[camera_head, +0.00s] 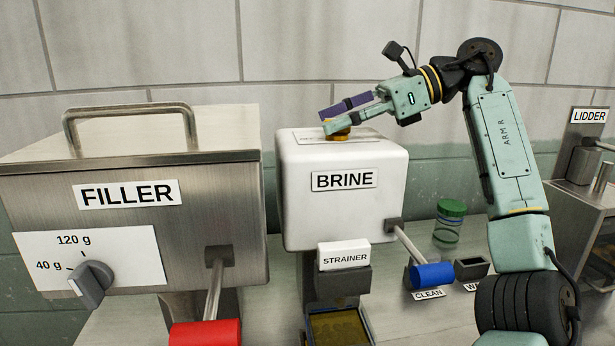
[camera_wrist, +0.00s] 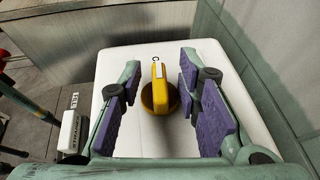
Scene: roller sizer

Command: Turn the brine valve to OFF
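The brine tank (camera_head: 300,200) is a white box labelled BRINE. Its yellow valve knob (camera_head: 338,134) sits on top, mostly behind my fingers in the head view. In the wrist view the knob (camera_wrist: 159,95) shows a raised bar with a white mark, pointing toward the top of the picture. A small piece of lettering shows just beyond that mark; the OFF marking cannot be read. My gripper (camera_head: 327,119) is at the knob from above. In the wrist view its purple-padded fingers (camera_wrist: 158,98) are open, one on each side of the knob, with gaps between.
A steel FILLER (camera_head: 215,200) with a dose dial (camera_head: 92,283) and red-ended lever (camera_head: 205,333) stands left. The tank's blue-ended lever (camera_head: 432,275) sticks out at lower right. A green-lidded jar (camera_head: 449,222) stands right. The wall is close behind.

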